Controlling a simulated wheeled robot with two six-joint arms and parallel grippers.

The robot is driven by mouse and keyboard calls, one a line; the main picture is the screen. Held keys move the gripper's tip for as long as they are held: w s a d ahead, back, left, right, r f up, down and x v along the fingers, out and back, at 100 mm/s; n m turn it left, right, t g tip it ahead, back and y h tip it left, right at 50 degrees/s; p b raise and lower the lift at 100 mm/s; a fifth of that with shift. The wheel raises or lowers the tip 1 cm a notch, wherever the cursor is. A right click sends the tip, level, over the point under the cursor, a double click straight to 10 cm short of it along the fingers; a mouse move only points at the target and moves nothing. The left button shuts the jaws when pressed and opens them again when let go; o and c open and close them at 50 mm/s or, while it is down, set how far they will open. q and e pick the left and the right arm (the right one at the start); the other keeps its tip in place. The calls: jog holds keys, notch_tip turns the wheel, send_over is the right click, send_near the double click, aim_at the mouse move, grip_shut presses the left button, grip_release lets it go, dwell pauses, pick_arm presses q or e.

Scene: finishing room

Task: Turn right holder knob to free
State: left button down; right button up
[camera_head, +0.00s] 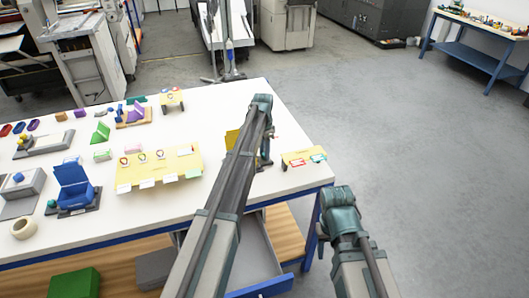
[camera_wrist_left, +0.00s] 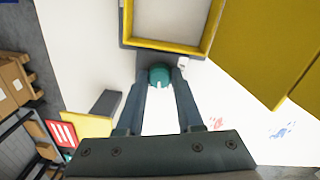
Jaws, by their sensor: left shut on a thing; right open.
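A round teal knob (camera_wrist_left: 159,75) shows in the left wrist view, just below the lower edge of a yellow-framed holder (camera_wrist_left: 165,47). My left gripper (camera_wrist_left: 159,82) has its two fingers on either side of the knob and is shut on it. In the head view, yellow parts of the holder (camera_head: 232,138) show beside my left arm, which hides most of it and the knob. My right arm (camera_head: 340,205) is beyond the table's right corner; its fingers are not visible.
A yellow stand (camera_head: 305,157) with red and green labels is near the table's right edge. An open drawer (camera_head: 255,250) is below the tabletop.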

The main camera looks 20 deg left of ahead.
pick_arm(q)
jog(key=n, duration=0.8)
jog(key=shift+n, duration=0.4)
jog(key=n, duration=0.4)
jog(key=shift+s+n, duration=0.1)
jog(key=shift+n, duration=1.9)
jog(key=c, duration=0.5)
grip_release()
jog(key=shift+c, duration=0.2)
